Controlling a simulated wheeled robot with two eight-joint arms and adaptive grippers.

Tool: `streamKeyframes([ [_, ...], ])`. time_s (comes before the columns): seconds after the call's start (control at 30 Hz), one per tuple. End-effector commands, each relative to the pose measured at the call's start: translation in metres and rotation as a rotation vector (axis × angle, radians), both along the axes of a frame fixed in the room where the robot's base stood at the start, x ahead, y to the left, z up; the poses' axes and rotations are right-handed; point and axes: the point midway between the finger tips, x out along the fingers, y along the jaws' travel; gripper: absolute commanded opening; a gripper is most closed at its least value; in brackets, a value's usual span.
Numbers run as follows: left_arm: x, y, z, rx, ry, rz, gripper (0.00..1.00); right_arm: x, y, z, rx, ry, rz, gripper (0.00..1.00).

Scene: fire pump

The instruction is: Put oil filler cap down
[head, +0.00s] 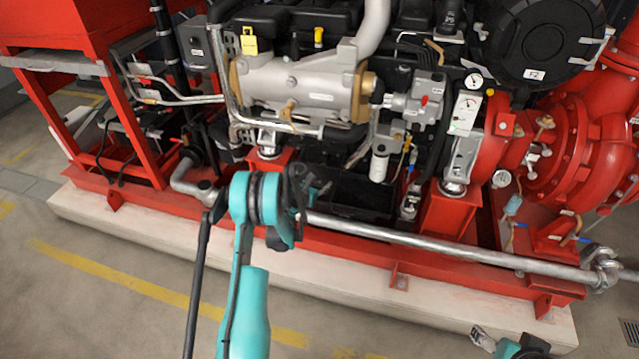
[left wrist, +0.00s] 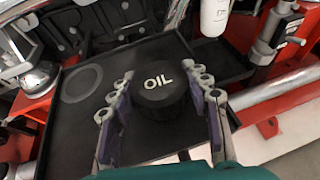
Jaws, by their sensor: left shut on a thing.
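The black round oil filler cap (left wrist: 158,84), marked OIL, is between the fingers of my left gripper (left wrist: 158,70) in the left wrist view. The gripper is shut on it from both sides. The cap is over a black tray (left wrist: 78,125); I cannot tell whether it touches the tray. In the head view my left gripper (head: 304,192) is partly hidden by its own wrist, in front of the dark tray (head: 360,197); the cap is not visible there. My right gripper (head: 482,338) shows at the bottom right edge, and its finger state is unclear.
The tray has a round recessed mark (left wrist: 82,83) to the left of the cap. A silver pipe (head: 440,248) runs along the red frame in front of the engine. A white cylinder (head: 379,166) hangs above the tray. The floor in front is clear.

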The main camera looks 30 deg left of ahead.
Motion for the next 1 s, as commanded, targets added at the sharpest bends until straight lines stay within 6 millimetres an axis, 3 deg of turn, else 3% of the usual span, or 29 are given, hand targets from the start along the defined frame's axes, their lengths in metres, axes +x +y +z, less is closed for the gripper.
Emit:
streamKeyframes([
  [0.23,0.0,0.0,-0.005,0.0,0.0,0.0,0.19,0.0,0.0,0.0,0.0,0.0,0.0,0.72],
  [0.27,0.0,0.0,-0.005,0.001,0.001,0.0,0.53,0.0,0.0,0.0,0.0,0.0,0.0,0.72],
  [0.33,0.0,0.0,-0.005,0.001,0.001,0.0,0.68,0.0,0.0,0.0,0.0,0.0,0.0,0.72],
  [0.67,0.0,0.0,-0.004,0.0,0.001,-0.001,0.68,0.0,0.0,0.0,0.0,0.0,0.0,0.72],
  [0.8,0.0,0.0,0.01,0.0,0.0,0.0,0.68,0.0,0.0,0.0,0.0,0.0,0.0,0.72],
  [1.0,-0.044,-0.001,0.029,0.0,0.0,0.002,0.68,0.0,0.0,0.017,0.0,0.0,0.0,0.72],
])
